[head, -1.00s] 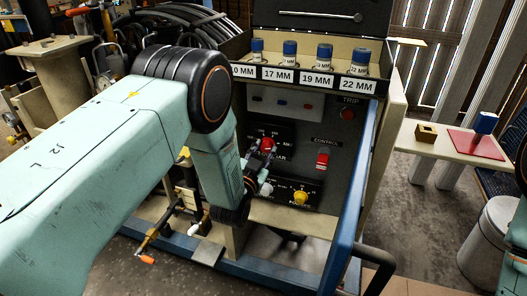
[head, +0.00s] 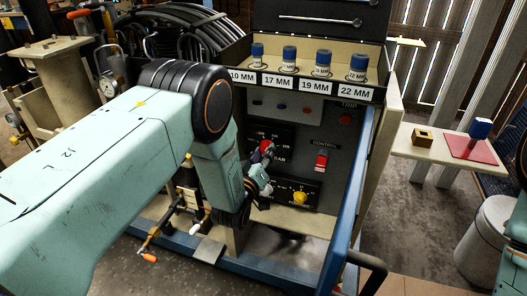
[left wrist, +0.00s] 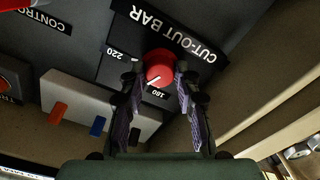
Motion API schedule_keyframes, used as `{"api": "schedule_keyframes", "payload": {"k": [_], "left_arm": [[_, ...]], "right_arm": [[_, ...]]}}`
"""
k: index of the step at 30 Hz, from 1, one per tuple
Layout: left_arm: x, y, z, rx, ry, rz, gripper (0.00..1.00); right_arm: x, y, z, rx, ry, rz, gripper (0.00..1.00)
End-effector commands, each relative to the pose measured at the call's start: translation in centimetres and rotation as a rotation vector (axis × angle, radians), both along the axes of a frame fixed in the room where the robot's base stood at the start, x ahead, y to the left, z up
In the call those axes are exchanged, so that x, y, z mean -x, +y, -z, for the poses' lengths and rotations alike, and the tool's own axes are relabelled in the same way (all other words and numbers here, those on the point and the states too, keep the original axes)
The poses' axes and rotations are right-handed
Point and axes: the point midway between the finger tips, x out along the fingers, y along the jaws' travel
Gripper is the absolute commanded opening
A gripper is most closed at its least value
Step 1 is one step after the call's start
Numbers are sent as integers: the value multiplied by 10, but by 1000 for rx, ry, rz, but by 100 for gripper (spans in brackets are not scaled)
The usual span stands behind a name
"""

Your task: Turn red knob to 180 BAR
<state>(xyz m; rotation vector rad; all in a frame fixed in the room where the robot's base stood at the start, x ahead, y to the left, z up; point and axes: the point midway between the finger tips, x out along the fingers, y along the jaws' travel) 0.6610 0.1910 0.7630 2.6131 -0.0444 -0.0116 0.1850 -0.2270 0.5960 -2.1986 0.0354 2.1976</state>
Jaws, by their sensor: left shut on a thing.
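The red knob (left wrist: 158,68) sits on a black plate labelled CUT-OUT BAR in the left wrist view. My left gripper (left wrist: 158,82) has one finger on each side of it and is shut on it. The knob's white pointer line slants down-left in that view, close to the 180 mark (left wrist: 160,93); the 220 mark (left wrist: 119,52) lies up-left. In the head view the red knob (head: 266,146) shows at the panel's left, partly covered by my left gripper (head: 267,155). My right gripper is not seen.
A red control switch (head: 321,161) and a yellow knob (head: 299,198) are close on the same panel. Blue-capped sockets (head: 323,62) stand on a shelf above. A blue frame bar (head: 350,190) runs along the panel's right side. A side table (head: 414,148) stands right.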

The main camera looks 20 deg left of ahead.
Motion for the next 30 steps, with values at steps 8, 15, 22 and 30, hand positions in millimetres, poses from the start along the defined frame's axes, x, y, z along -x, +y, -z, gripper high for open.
{"api": "schedule_keyframes", "payload": {"k": [8, 15, 22, 30], "left_arm": [[1, 0, 0, 261, 11, 1, 0], [0, -1, 0, 485, 18, 1, 0], [1, -1, 0, 670, 25, 2, 0], [0, -1, 0, 816, 29, 2, 0]], "right_arm": [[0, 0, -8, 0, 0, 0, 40], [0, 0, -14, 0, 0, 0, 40], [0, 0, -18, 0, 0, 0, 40], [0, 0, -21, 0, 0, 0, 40]]}}
